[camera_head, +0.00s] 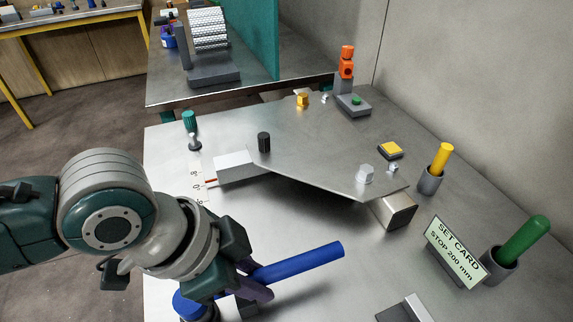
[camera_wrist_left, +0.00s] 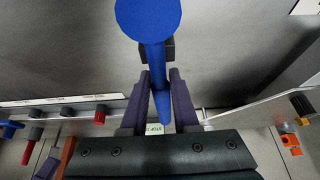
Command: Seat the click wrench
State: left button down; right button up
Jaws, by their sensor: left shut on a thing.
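My left gripper (camera_head: 252,280) is shut on a long blue tool, which I take to be the click wrench (camera_head: 305,261). It is held over the front part of the metal table, its blue bar slanting up to the right. In the left wrist view the blue bar (camera_wrist_left: 159,75) lies between the two purple fingers. A round blue end (camera_wrist_left: 148,18) shows above it. A blue rounded part (camera_head: 188,303) also shows left of the gripper at the lower edge; the fingers hide how it joins the bar. My right gripper is not in view.
Grey cups hold a yellow handle (camera_head: 441,160) and a green handle (camera_head: 525,238) at right. A set card (camera_head: 457,252) reads "STOP 200 mm". A raised plate (camera_head: 320,155) carries a black knob (camera_head: 264,142). A white block (camera_head: 237,167) stands by a scale. A metal block (camera_head: 395,210) supports the plate.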

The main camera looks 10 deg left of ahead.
pick_arm(q)
jog(key=shift+f+b, duration=0.55)
jog(key=shift+f, duration=0.35)
jog(key=c, duration=0.6)
grip_release()
jog(key=p+v, duration=0.3)
jog(key=v, duration=0.7)
